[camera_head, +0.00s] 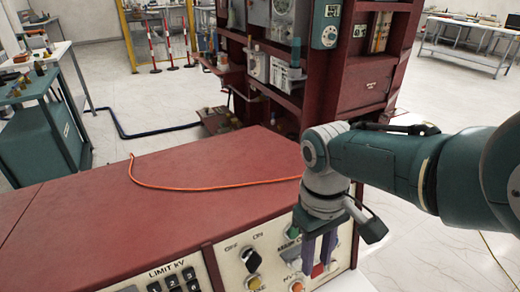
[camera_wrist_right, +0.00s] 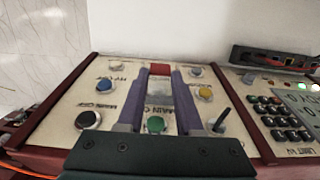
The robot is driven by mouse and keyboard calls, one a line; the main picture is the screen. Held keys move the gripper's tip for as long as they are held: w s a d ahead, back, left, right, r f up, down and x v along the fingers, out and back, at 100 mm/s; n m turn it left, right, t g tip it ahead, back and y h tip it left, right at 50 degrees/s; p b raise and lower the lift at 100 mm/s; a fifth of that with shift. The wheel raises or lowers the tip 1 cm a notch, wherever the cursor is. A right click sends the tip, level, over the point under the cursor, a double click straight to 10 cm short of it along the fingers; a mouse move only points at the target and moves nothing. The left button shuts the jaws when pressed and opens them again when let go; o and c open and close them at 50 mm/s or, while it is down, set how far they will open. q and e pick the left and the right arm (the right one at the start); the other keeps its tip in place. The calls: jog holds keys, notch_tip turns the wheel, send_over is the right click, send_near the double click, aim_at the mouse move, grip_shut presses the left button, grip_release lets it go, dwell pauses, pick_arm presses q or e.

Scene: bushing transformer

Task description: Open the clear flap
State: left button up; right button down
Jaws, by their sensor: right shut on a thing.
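The clear flap (camera_wrist_right: 159,88) is a see-through cover on the cream control panel, near a red button (camera_wrist_right: 160,69). My right gripper (camera_wrist_right: 160,76) reaches down to the panel with its two purple fingers on either side of the flap, shut on it. The flap looks close to the panel face, but its exact angle is hard to tell. In the head view my right gripper (camera_head: 318,265) is at the sloped front panel, and its fingers hide most of the flap. My left gripper is not in view.
A black switch (camera_head: 250,261) is left of the gripper. An orange cable (camera_head: 215,188) lies on the otherwise clear red console top (camera_head: 100,215). A red rack (camera_head: 365,85) stands behind.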

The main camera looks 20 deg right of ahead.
dwell(0.4)
jog(key=c, duration=0.6)
grip_release()
jog(key=shift+o, duration=0.2)
notch_tip(320, 180, up, 10)
jog(key=w+p, duration=0.1)
jog(key=p, duration=0.4)
jog(key=shift+p, duration=0.35)
jog(key=shift+f, duration=0.15)
